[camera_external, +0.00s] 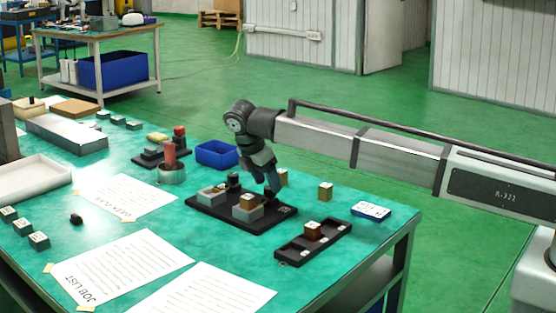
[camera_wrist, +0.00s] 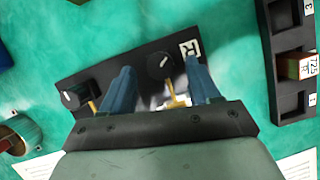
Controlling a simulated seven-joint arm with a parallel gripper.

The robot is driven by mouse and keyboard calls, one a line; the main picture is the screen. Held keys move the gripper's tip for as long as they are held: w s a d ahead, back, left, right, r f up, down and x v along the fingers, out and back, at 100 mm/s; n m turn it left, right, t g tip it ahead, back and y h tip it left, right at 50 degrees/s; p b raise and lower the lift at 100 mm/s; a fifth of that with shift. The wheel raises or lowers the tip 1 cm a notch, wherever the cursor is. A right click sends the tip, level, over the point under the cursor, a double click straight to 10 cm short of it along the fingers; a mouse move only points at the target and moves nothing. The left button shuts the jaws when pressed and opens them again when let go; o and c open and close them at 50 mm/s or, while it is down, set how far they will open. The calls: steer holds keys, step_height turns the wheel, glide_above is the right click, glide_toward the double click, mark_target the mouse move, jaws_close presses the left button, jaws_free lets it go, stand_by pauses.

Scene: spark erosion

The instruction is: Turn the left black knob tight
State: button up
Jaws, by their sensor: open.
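A black base plate (camera_external: 215,213) lies on the green table, and it also shows in the wrist view (camera_wrist: 105,70). The left black knob (camera_wrist: 75,97), round with a white mark, sits near the plate's left end; it also shows in the external view (camera_external: 233,180). A second black knob (camera_wrist: 158,66) sits near the white "R" label (camera_wrist: 190,48). My gripper (camera_wrist: 159,72) is open, its blue fingers on either side of this R-side knob in the picture; contact cannot be told. In the external view my gripper (camera_external: 271,186) points down over the plate's right part.
Grey fixtures with a brass-coloured block (camera_external: 247,201) stand on the plate. A black slotted tray (camera_external: 292,254) with a brown block lies in front. A blue bin (camera_external: 216,154) and a red-topped post (camera_external: 171,160) stand behind. Papers (camera_external: 120,266) cover the table's near left.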

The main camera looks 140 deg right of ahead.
steer(key=shift+x, duration=0.9)
steer(key=shift+c, duration=0.2)
steer(key=c, duration=1)
steer(key=shift+d+m, duration=0.1)
steer(key=shift+m, duration=0.2)
steer(key=shift+d+m+t+y, duration=0.1)
steer(key=shift+m+t+y, duration=0.3)
steer(key=shift+m, duration=0.8)
steer(key=shift+m+y, duration=0.6)
steer(key=shift+m, duration=0.9)
steer(key=shift+t, duration=0.3)
